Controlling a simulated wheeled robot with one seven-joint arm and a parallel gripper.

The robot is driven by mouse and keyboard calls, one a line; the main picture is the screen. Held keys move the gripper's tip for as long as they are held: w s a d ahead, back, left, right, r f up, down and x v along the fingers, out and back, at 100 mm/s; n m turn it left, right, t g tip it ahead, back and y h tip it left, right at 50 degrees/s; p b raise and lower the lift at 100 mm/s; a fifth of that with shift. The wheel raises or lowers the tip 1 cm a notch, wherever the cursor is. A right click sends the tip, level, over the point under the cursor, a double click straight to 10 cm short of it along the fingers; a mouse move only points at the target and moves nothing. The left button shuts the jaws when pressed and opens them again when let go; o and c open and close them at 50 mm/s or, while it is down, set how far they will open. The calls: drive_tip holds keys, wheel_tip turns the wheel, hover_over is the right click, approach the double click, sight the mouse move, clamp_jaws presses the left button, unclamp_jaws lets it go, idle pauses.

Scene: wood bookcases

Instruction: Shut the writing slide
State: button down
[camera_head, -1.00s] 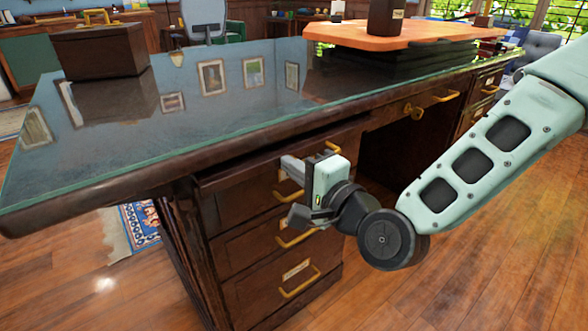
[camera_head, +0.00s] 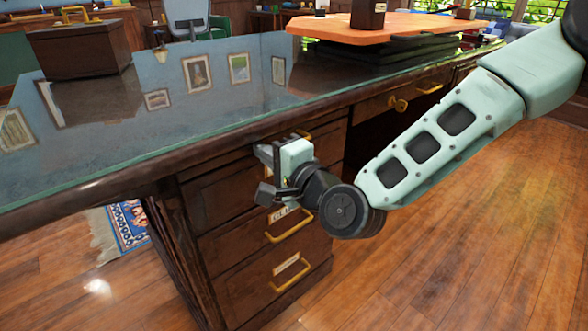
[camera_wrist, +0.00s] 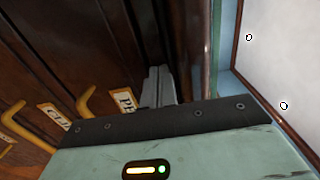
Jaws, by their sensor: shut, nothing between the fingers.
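The writing slide's place is the narrow band (camera_head: 222,160) just under the desktop, above the drawers of the left pedestal. Its front edge looks nearly level with the drawer fronts, but my gripper covers part of it and the overhang shades it. My gripper (camera_head: 263,174) is shut and empty, close in front of the upper pedestal, just below the desktop edge. I cannot tell whether it touches the front. In the wrist view, the fingers (camera_wrist: 159,86) are together, pointing at the dark wood between the brass handles and the desktop edge.
The glass-topped desk (camera_head: 130,140) overhangs the pedestal. Drawers with brass handles (camera_head: 290,228) and label plates lie below my gripper. A wooden box (camera_head: 84,50) and an orange board (camera_head: 385,30) stand on top. The wooden floor (camera_head: 430,250) at right is clear.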

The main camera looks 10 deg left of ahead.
drive_tip(key=p+v, duration=1.4)
drive_tip(key=v, duration=0.3)
drive_tip(key=shift+s, duration=0.2)
